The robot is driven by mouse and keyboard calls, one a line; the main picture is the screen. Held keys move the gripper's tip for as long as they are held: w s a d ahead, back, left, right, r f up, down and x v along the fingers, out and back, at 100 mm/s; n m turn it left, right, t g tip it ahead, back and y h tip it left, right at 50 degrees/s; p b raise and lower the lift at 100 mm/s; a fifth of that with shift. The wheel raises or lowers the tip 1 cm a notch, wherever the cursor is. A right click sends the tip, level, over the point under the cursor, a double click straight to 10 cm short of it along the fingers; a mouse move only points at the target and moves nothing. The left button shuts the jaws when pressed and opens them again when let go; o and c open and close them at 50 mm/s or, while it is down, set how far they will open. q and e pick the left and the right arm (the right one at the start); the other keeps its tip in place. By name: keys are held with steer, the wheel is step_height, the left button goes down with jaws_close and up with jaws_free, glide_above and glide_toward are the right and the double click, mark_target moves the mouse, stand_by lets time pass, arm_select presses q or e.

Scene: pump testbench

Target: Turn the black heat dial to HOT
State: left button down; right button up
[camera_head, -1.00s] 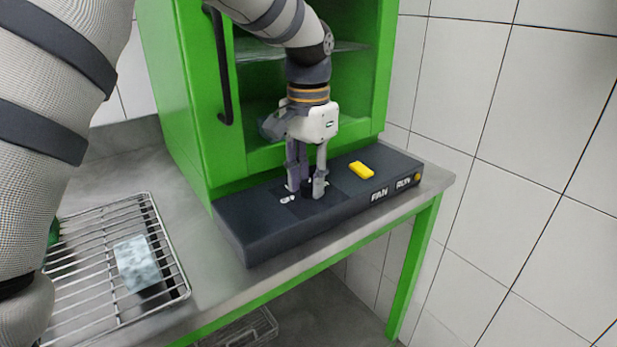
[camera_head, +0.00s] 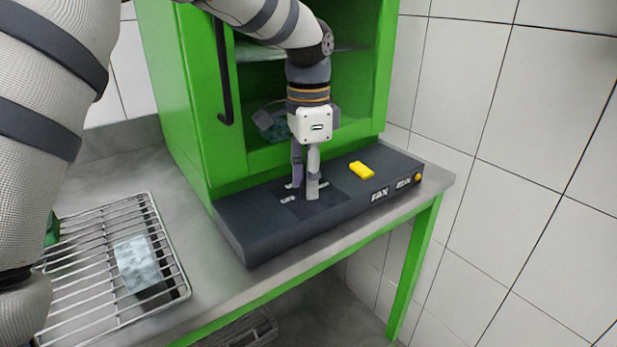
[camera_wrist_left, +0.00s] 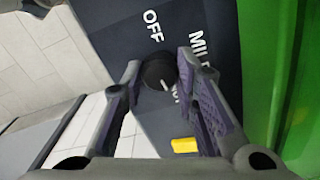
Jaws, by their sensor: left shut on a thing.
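The black heat dial (camera_wrist_left: 158,72) shows in the left wrist view between my left gripper's fingers. Its white pointer mark slants to the lower right, toward a label partly hidden by a finger, of which "OT" seems to show. The OFF (camera_wrist_left: 152,26) and MILD (camera_wrist_left: 200,46) labels lie above it in that view. My left gripper (camera_head: 306,192) points down at the dark control panel (camera_head: 245,230) and is shut on the dial. In the head view the fingers hide the dial. My right gripper is in neither view.
The green cabinet (camera_head: 180,110) stands close behind. A wire rack (camera_head: 75,275) with a pale block (camera_head: 137,262) lies at left on the grey bench.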

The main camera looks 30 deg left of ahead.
arm_select(q)
steer(key=shift+f, duration=0.1)
stand_by(0.3)
steer(key=c, duration=1.2)
jaws_free()
steer(key=shift+c, duration=0.2)
step_height(320, 180, up, 12)
